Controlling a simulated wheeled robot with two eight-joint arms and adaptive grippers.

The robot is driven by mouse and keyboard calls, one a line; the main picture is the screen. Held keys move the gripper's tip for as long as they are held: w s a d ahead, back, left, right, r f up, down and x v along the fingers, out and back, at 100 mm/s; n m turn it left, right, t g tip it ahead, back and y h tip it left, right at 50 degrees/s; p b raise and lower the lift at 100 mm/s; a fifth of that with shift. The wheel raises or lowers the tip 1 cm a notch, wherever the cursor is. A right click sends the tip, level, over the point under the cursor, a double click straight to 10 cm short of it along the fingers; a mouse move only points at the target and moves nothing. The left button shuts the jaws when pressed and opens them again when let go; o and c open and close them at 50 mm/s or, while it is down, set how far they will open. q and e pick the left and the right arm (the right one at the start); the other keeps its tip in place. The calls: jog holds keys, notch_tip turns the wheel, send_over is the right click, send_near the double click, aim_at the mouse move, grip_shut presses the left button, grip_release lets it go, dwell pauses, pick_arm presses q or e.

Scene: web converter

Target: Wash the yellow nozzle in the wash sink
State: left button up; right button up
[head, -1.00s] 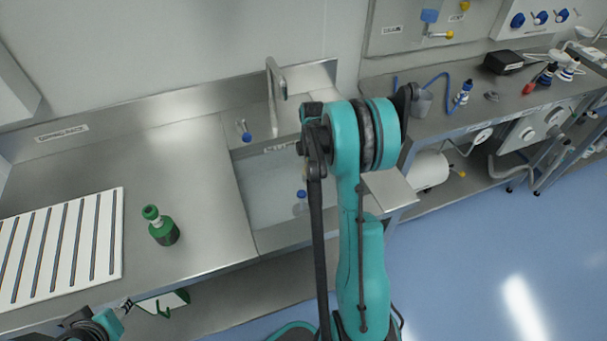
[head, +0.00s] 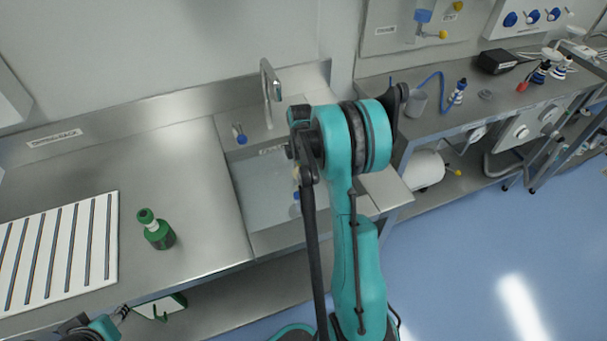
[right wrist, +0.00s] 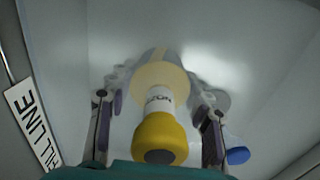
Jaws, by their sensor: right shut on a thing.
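The yellow nozzle (right wrist: 160,136) shows in the right wrist view, with a white printed collar and a paler yellow disc beyond it. My right gripper (right wrist: 158,110) is shut on it, with one finger on each side. They are down inside the wash sink (head: 236,190), whose pale basin fills the wrist view. I cannot tell how deep the nozzle is in the liquid. In the head view my right arm reaches over the sink and hides most of the gripper and nozzle.
A tap (head: 270,80) stands at the sink's back. A blue-topped item (right wrist: 237,155) is close to the right finger. A green bottle (head: 157,232) and a white slatted mat (head: 58,250) are on the counter to the left. A "FILL LINE" label (right wrist: 30,125) marks the sink wall.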

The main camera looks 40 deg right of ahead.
jog(key=shift+r, duration=0.1)
notch_tip(320, 180, up, 17)
jog(key=p, duration=1.1)
jog(key=shift+p, duration=0.35)
notch_tip(320, 180, down, 17)
jog(key=b, duration=1.3)
jog(key=shift+d, duration=0.1)
